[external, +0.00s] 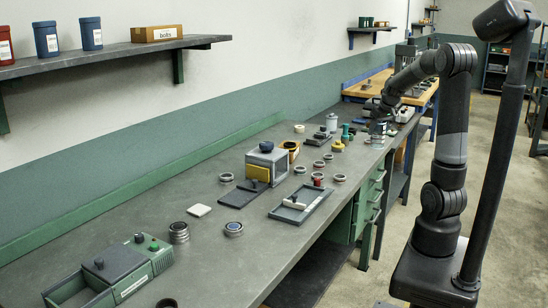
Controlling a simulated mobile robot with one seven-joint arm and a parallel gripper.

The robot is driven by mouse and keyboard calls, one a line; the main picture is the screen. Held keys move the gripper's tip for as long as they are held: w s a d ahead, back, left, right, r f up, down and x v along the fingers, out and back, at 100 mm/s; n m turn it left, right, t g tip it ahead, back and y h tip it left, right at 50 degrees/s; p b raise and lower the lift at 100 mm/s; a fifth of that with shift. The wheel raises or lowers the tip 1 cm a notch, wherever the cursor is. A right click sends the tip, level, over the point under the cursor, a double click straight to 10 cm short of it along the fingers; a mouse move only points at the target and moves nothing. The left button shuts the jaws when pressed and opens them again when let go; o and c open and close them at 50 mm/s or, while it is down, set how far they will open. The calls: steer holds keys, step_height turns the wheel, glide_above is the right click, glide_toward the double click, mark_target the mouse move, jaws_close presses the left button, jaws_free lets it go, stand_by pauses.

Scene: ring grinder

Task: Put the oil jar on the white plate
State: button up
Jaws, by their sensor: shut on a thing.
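My gripper (378,127) is at the far part of the long grey bench, near its right edge. It is shut on a small, pale jar-like thing (378,141), which I take to be the oil jar. It is too small to tell whether this touches the bench top. A small white square plate (199,210) lies flat on the bench at the middle left, far from my gripper. Nothing stands on the plate.
Between them stand a grey box with a yellow front (266,164), a grey tray (300,204), a dark flat plate (238,196) and several metal rings. Stacked rings (179,232) stand near the white plate. A green-grey machine (118,268) is at the near left.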

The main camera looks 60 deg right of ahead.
step_height(320, 180, up, 7)
steer(key=w+a+r+n+y, duration=0.1)
steer(key=w+a+n, duration=0.4)
steer(key=w, duration=1)
steer(key=w+a+n+y, duration=0.2)
steer(key=w+a+n, duration=0.1)
steer(key=w+a, duration=1)
steer(key=w+a+n+y, duration=0.1)
steer(key=w+a+n, duration=0.2)
steer(key=w+a, duration=1)
steer(key=a+f+n+g+y, duration=0.15)
steer(key=a+n, duration=0.25)
steer(key=a, duration=2)
steer(key=shift+t, duration=0.35)
steer(key=shift+w+a+f, duration=0.2)
steer(key=shift+a+f, duration=1.65)
steer(key=shift+f, duration=0.8)
steer(key=shift+w+a+f, duration=0.25)
steer(key=shift+a+f, duration=1.6)
steer(key=shift+f, duration=0.85)
steer(key=shift+w+a+f, duration=0.2)
steer(key=shift+a+f, duration=1.65)
steer(key=shift+f, duration=0.8)
steer(key=shift+f, duration=0.1)
